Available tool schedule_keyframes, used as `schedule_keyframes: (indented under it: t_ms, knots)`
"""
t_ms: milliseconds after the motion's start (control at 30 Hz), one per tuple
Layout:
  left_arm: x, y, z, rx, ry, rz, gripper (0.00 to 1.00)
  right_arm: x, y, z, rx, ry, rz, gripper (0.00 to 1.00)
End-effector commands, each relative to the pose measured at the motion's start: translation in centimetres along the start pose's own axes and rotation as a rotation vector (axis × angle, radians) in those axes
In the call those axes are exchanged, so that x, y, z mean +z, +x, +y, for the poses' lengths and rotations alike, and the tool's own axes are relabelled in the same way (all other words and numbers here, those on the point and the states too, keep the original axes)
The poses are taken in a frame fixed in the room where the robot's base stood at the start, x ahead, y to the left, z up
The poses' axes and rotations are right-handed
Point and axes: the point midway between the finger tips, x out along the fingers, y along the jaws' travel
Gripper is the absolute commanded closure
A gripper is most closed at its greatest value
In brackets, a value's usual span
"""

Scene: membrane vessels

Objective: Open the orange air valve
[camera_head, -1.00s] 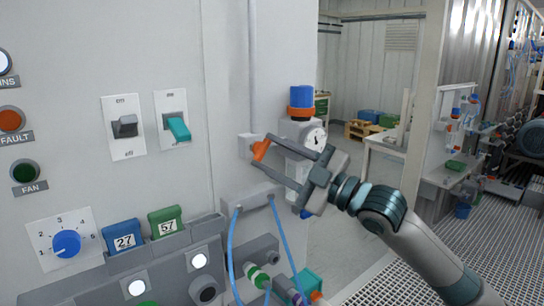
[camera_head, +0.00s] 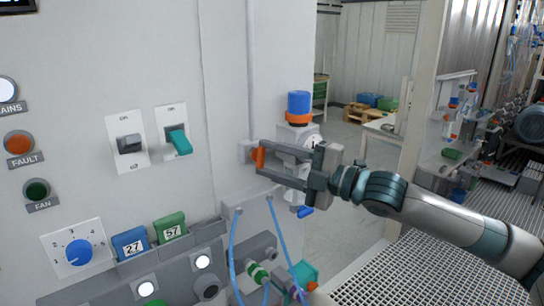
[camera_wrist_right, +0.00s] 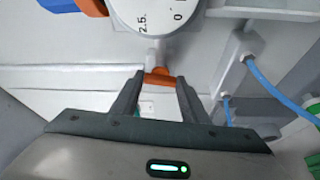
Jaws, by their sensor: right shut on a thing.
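My right gripper (camera_head: 260,157) reaches in from the right and is shut on the handle, with one finger above and one below in the head view. In the right wrist view the orange handle (camera_wrist_right: 159,78) lies between the tips of my right gripper (camera_wrist_right: 156,82). The handle looks near upright in the head view. My left gripper is not in view.
A blue-topped regulator with an orange ring (camera_head: 298,116) and a round gauge (camera_wrist_right: 160,12) stand close by the handle. Blue hoses (camera_head: 275,230) hang below from a grey block. Switches, lamps and a blue knob (camera_head: 78,252) are at left. Open floor lies behind my arm.

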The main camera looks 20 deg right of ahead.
Motion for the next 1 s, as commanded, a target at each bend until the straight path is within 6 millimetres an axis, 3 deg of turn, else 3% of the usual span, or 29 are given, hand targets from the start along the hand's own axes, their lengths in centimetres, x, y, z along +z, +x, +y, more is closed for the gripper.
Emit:
schedule_keyframes:
  t_ms: [233,267,300,333,733,1000]
  knots:
    - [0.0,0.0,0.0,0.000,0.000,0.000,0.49,-0.1,0.0,-0.1,-0.001,-0.002,0.001,0.82]
    - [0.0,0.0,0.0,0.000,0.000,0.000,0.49,-0.1,0.0,-0.1,-0.001,-0.002,0.001,0.52]
    - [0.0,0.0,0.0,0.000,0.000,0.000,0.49,-0.1,0.0,-0.1,-0.001,-0.002,0.001,0.43]
    - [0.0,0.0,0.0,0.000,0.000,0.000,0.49,-0.1,0.0,-0.1,-0.001,-0.002,0.001,0.41]
    - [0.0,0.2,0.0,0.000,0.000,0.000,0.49,0.0,-0.2,-0.1,0.000,0.000,0.000,0.41]
    - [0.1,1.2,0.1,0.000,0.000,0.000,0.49,0.1,-2.2,-0.3,0.000,-0.003,-0.001,0.41]
